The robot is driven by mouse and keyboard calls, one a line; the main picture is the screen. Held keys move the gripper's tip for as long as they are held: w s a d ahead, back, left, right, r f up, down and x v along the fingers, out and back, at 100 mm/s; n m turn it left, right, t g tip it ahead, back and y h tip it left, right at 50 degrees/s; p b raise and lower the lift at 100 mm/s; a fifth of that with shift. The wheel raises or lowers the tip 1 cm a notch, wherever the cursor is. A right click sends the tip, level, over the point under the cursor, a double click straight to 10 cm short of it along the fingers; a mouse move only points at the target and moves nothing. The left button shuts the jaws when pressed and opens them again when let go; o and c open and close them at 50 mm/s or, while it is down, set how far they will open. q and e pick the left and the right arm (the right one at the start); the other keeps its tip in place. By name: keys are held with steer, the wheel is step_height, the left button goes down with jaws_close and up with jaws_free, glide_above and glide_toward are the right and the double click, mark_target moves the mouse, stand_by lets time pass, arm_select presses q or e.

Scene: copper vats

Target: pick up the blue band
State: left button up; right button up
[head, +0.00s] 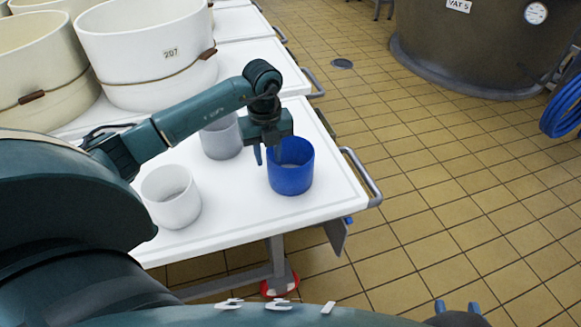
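The blue band (291,182), a short open cylinder, stands upright on the white table (235,228) near its right end. My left gripper (268,158) points down at the band's left rim. Its fingers are apart: one hangs outside the left wall, and the other is over or inside the opening. I cannot tell whether either touches the wall. My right gripper (457,306) shows at the bottom edge, far from the table top, with its two blue fingertips apart and nothing between them.
A white band (172,208) stands at the front left, and a grey band (221,140) stands behind the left gripper. Large cream tubs (140,58) fill the back left. A metal rail (362,178) edges the table's right end. Tiled floor lies beyond.

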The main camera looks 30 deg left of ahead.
arm_select(q)
steer(key=shift+f, duration=1.6)
steer(key=shift+c, duration=0.3)
jaws_close()
